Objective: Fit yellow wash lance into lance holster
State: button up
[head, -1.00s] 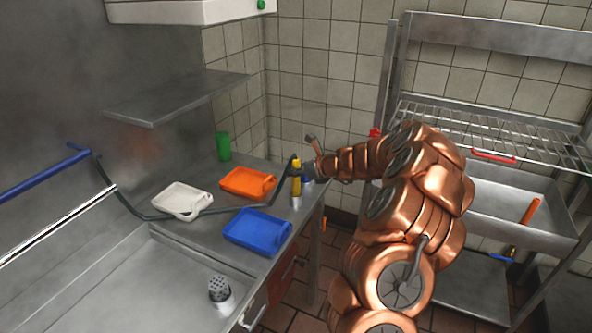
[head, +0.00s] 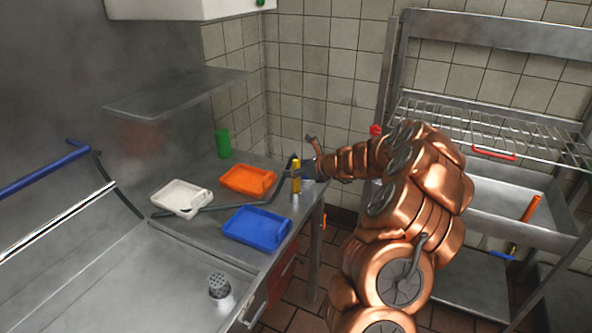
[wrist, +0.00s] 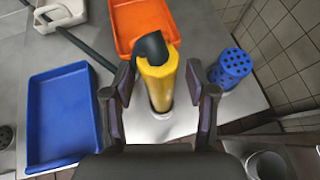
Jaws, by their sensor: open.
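The yellow wash lance (head: 296,182) stands upright near the right end of the steel counter, with a black hose bend at its top. It also shows in the wrist view (wrist: 160,88). Its lower end is in a short silver cylinder (head: 295,200), which looks like the lance holster; it shows below the lance in the wrist view (wrist: 161,114). How deep the lance sits is hidden. My gripper (wrist: 160,80) is open, with one finger on each side of the lance and visible gaps between. In the head view my gripper (head: 306,170) is beside the lance.
Orange (head: 248,180), blue (head: 257,228) and white (head: 181,198) trays lie left of the lance. A blue perforated cup (wrist: 232,66) stands close to my right finger. A green cup (head: 223,143) is at the back. A wire-shelf rack (head: 480,130) stands at right.

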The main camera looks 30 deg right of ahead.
jog(key=v, duration=1.2)
dwell(0.5)
jog(key=s+a+r+n+g+y, duration=0.25)
jog(key=a+n, duration=0.35)
jog(key=a, duration=0.6)
jog(key=s+a+r+n+g+y, duration=0.1)
jog(key=s+a+n+g+y, duration=0.15)
jog(key=a+n, duration=0.65)
jog(key=s+a+n+g+h, duration=0.2)
jog(key=s+a+n+g, duration=0.3)
jog(key=s+a, duration=0.7)
jog(key=s+f+n+g+h, duration=0.1)
jog(key=s+f+n+h, duration=0.1)
jog(key=s+n, duration=0.4)
jog(key=s+d+f+n+g+h, duration=0.1)
jog(key=s+n+h, duration=0.3)
jog(key=s, duration=1)
jog(key=shift+s+d+f+n+g, duration=0.35)
jog(key=shift+n+g, duration=0.45)
jog(key=shift+n, duration=0.6)
